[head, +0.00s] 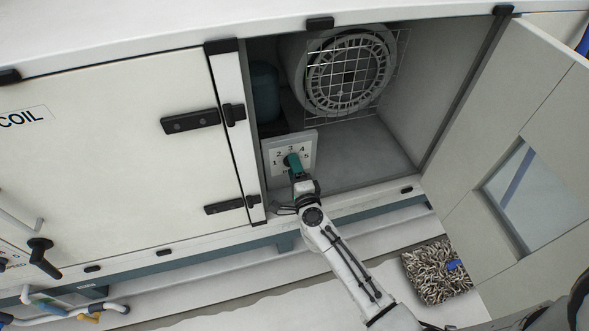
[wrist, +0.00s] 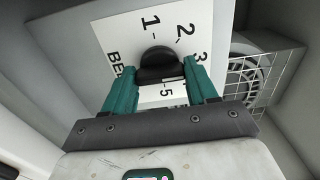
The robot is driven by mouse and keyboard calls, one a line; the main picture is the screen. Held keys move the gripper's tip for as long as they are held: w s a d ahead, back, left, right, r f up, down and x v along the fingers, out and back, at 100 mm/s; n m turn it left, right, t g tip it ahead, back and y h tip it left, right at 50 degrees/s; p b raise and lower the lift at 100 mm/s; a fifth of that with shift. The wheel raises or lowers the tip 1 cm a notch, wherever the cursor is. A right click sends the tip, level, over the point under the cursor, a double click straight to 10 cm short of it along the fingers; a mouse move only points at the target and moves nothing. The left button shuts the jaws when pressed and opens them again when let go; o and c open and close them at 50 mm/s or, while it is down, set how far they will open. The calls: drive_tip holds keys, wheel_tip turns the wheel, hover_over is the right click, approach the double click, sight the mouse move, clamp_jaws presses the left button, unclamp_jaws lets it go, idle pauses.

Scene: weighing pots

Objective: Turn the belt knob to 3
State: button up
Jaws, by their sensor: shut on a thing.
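The belt knob (wrist: 158,62) is black and round and sits on a white dial plate. The plate (head: 275,146) is marked 1 to 5 and stands inside the open cabinet bay. In the wrist view the plate (wrist: 112,32) appears turned, with 1, 2, part of 3 and 5 around the knob. My gripper (head: 293,163) is at the middle of the plate, its teal fingers (wrist: 160,70) shut on the knob from both sides. In the head view the fingers hide the knob. I cannot tell which number the knob points to.
A round fan (head: 350,72) behind a wire guard (wrist: 255,82) stands at the back of the bay. A dark blue cylinder (head: 264,92) is left of it. The open door (head: 520,130) is at right. A shaggy mat (head: 437,272) lies on the floor.

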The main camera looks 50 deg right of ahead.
drive_tip(key=o, duration=1.1)
drive_tip(key=shift+c, duration=0.2)
drive_tip(key=v, duration=1.1)
drive_tip(key=shift+p, duration=0.4)
drive_tip(key=shift+w, duration=0.1)
